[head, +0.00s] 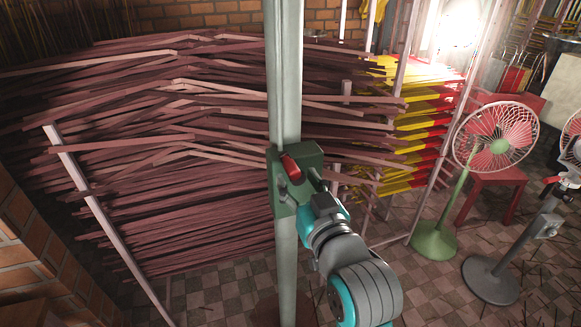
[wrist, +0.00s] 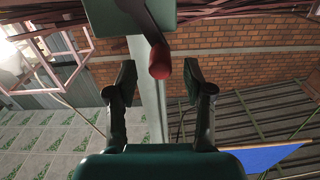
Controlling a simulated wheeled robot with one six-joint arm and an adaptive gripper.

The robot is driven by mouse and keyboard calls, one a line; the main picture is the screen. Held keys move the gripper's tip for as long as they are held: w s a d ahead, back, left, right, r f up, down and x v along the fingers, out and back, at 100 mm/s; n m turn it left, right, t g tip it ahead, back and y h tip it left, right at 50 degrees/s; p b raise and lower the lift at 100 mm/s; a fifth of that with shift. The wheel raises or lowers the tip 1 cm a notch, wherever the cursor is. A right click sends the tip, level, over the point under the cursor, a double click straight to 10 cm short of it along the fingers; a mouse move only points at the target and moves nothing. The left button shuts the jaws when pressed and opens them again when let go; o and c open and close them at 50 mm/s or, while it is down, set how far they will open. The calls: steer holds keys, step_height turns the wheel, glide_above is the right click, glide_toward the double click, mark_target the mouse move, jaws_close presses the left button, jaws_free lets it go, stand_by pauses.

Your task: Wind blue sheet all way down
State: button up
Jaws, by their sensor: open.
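A green winch box (head: 298,180) is fixed to a pale upright post (head: 287,90). A crank with a red knob (head: 291,166) sits on the box. In the wrist view the crank's dark arm (wrist: 143,18) runs down to the red knob (wrist: 160,62) from the green box (wrist: 120,18). My gripper (wrist: 160,78) is open, its two fingers on either side of the knob's line. The knob appears just beyond or between the fingertips; contact cannot be told. A piece of blue sheet (wrist: 268,160) shows at the lower right of the wrist view, and none shows in the head view.
Stacked brown incense bundles (head: 190,150) fill the space behind the post. Yellow and red bundles (head: 410,130) are to the right. A green-based fan (head: 435,240), a red stool (head: 495,182) and a grey stand (head: 490,278) are at right. Tiled floor lies between.

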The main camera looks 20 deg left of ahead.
steer(key=shift+x, duration=2.45)
jaws_close()
